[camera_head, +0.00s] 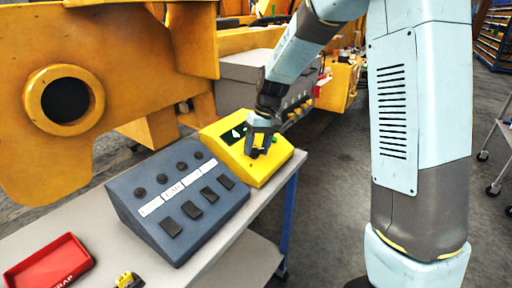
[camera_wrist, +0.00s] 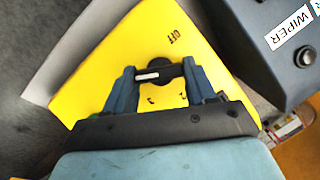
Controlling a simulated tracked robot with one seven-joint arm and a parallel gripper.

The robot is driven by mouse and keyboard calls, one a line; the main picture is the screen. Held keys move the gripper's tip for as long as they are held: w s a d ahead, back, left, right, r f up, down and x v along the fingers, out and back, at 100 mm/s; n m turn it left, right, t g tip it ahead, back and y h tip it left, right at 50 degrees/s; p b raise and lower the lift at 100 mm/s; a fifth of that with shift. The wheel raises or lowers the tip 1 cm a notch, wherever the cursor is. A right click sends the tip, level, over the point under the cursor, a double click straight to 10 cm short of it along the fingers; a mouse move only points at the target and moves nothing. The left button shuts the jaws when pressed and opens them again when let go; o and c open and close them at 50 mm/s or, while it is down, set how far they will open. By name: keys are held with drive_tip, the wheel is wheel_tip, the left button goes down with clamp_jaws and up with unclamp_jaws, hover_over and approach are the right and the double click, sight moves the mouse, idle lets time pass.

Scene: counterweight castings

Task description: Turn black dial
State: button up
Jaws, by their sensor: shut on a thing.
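The black dial (camera_wrist: 154,63) is a round knob with a white mark along its grip, on the sloped face of a yellow control box (camera_head: 267,172). The yellow box also fills much of the wrist view (camera_wrist: 118,48), where the label "OFF" shows beside the dial. My gripper (camera_head: 259,150) reaches down onto the box from above. In the wrist view my gripper (camera_wrist: 158,74) has its two fingers on opposite sides of the dial's grip, shut on it. In the head view the gripper largely hides the dial. A green button (camera_head: 273,141) shows at the box's right edge.
A dark grey-blue console (camera_head: 178,207) with several knobs and square switches stands directly left of the box on the grey bench (camera_head: 97,212). A red tray (camera_head: 46,263) and a small yellow-black item (camera_head: 128,280) lie at the front left. Large yellow castings (camera_head: 150,45) stand behind.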

drive_tip(key=o, duration=1)
drive_tip(key=shift+w, duration=0.1)
drive_tip(key=shift+o, duration=0.2)
drive_tip(key=v, duration=1.3)
drive_tip(key=shift+d+r, duration=0.2)
drive_tip(key=shift+r, duration=0.1)
drive_tip(key=s+d+r+m+t+h, duration=0.1)
drive_tip(key=s+d+r+t, duration=0.2)
drive_tip(key=s, duration=0.4)
drive_tip(key=s+d+r+m, duration=0.1)
drive_tip(key=s+d+r, duration=0.2)
drive_tip(key=s+d, duration=0.35)
drive_tip(key=s+d+f+m+t, duration=0.1)
drive_tip(key=s+d+t, duration=0.1)
drive_tip(key=s, duration=0.5)
drive_tip(key=s+d+f+m+t+h, duration=0.1)
drive_tip(key=s+d, duration=0.3)
drive_tip(key=s, duration=0.3)
drive_tip(key=shift+s+m+t+h, duration=0.25)
drive_tip(key=shift+m+t+h, duration=0.05)
drive_tip(key=shift+m+t, duration=0.1)
